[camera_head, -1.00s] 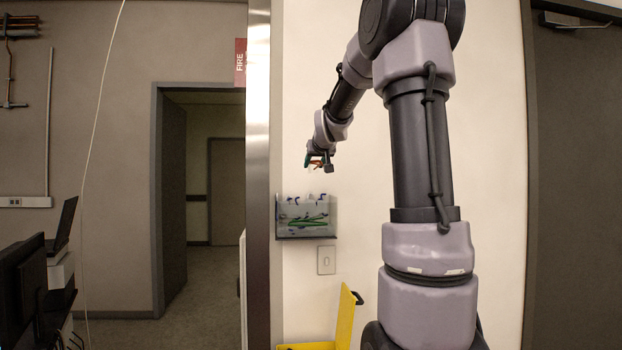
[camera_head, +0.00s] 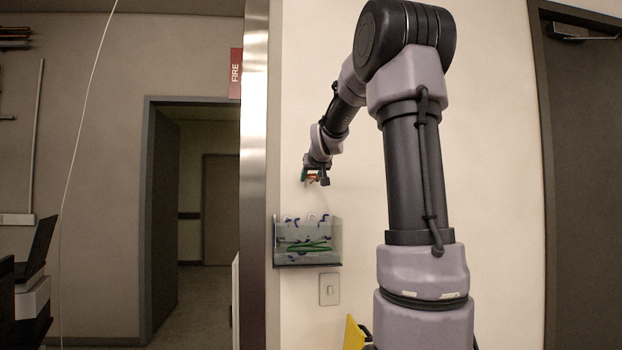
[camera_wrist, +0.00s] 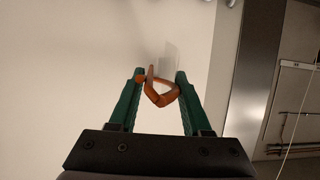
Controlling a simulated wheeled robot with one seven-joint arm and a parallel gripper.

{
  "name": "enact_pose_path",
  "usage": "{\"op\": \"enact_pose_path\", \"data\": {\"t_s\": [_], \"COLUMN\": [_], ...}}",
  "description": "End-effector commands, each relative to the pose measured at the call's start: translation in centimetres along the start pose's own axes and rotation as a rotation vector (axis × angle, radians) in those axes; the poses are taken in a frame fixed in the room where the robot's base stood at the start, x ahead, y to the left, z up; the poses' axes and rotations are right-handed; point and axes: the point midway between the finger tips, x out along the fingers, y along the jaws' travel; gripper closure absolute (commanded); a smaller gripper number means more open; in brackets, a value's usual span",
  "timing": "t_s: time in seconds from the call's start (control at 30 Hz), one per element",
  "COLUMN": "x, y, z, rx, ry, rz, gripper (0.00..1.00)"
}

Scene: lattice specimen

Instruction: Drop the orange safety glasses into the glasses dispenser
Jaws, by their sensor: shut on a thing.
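My gripper (camera_wrist: 160,85) is shut on the orange safety glasses (camera_wrist: 160,97); in the wrist view the orange frame shows between the two green fingers. In the head view my gripper (camera_head: 314,180) is small and holds the glasses in front of the wall, above the glasses dispenser (camera_head: 282,256) and apart from it. The dispenser is a clear, open-topped box on the wall. It has several green and blue glasses inside. The clear lenses are hard to make out. The wrist view does not clearly show the dispenser.
A light switch (camera_head: 329,289) is on the wall below the dispenser. A metal wall edge (camera_head: 254,180) stands just left of the dispenser. A yellow object (camera_head: 354,334) is low beneath it. A doorway (camera_head: 206,200) opens at left, and a dark door (camera_head: 590,180) is at right.

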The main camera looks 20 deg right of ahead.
Motion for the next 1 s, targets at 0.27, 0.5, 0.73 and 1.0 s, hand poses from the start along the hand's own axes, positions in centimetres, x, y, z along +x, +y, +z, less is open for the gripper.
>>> {"op": "enact_pose_path", "data": {"t_s": [0.27,0.5,0.73,1.0], "x": [0.9,1.9,2.3,2.3], "y": [0.0,-0.1,-0.1,0.0], "z": [2.2,4.6,5.5,5.5], "rx": [0.000,-0.003,-0.001,0.000], "ry": [-0.003,-0.001,0.000,0.000], "rz": [0.000,0.000,0.000,0.000], "gripper": [1.00,1.00,1.00,0.40]}}
